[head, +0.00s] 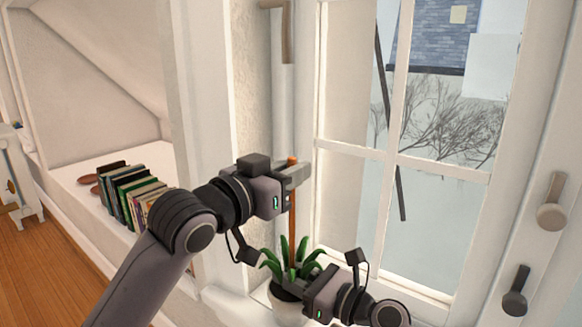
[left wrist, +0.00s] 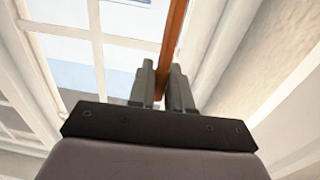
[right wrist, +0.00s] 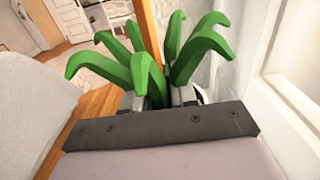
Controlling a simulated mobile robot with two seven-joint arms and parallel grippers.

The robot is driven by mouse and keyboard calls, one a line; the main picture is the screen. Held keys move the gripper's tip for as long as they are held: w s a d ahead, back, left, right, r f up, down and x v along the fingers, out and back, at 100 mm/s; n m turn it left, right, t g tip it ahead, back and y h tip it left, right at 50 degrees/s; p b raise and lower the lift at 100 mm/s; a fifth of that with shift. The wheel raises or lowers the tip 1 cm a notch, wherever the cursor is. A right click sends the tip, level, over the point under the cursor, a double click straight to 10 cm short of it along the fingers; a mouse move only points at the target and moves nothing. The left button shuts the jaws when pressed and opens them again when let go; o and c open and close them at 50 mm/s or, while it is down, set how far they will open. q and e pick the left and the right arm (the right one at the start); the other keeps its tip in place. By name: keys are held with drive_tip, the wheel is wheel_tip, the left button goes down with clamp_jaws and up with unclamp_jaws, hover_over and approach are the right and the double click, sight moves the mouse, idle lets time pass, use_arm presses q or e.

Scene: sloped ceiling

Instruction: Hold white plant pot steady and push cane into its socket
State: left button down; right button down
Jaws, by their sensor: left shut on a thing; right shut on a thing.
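The white plant pot (head: 287,306) stands by the window, with a green plant (head: 283,262) in it. An orange-brown cane (head: 292,228) rises upright from among the leaves. My left gripper (head: 298,174) is shut on the cane near its top; the cane also shows between the fingers in the left wrist view (left wrist: 172,50). My right gripper (head: 300,291) is low at the pot's rim and shut on the pot. In the right wrist view, the leaves (right wrist: 150,60) cover most of the fingertips and pot. The cane's lower end and the socket are hidden by leaves.
The window (head: 400,150) is close behind and right of the pot. Dark and brown handles (head: 516,290) stick out at the right. A row of books (head: 135,197) stands on the white ledge at the left.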

use_arm(q)
drive_tip(key=shift+f, duration=1.1)
drive_tip(key=c, duration=1)
unclamp_jaws()
drive_tip(key=shift+a, duration=0.1)
drive_tip(key=v, duration=1.2)
